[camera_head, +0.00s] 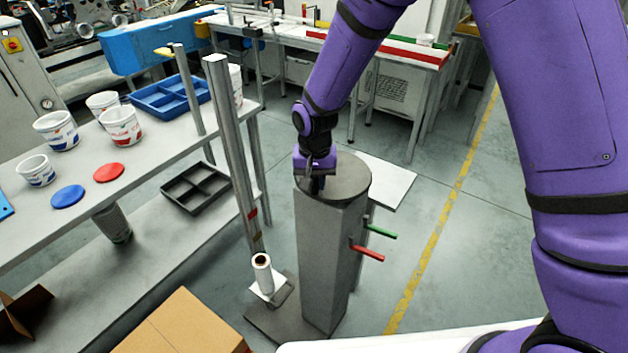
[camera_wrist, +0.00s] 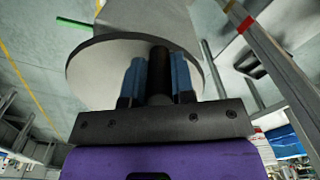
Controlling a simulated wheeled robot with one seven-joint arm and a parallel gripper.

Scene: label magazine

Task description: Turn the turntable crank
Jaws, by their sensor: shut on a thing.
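The turntable (camera_head: 350,177) is a round grey disc on top of a tall grey pedestal (camera_head: 325,260). It also fills the upper middle of the wrist view (camera_wrist: 100,62). My gripper (camera_head: 316,180) is at the left part of the disc. In the wrist view, the two blue fingers of my gripper (camera_wrist: 160,78) are closed on the dark upright crank handle (camera_wrist: 159,68), one on each side. The handle's lower end meets the disc; its grip is partly hidden by the fingers.
Red (camera_head: 367,252) and green (camera_head: 381,231) levers stick out from the pedestal's right side. A metal post (camera_head: 232,150) and a white roll (camera_head: 262,275) stand at its left. A table with tubs (camera_head: 120,125) is further left. A cardboard box (camera_head: 185,328) is in front. Floor at right is clear.

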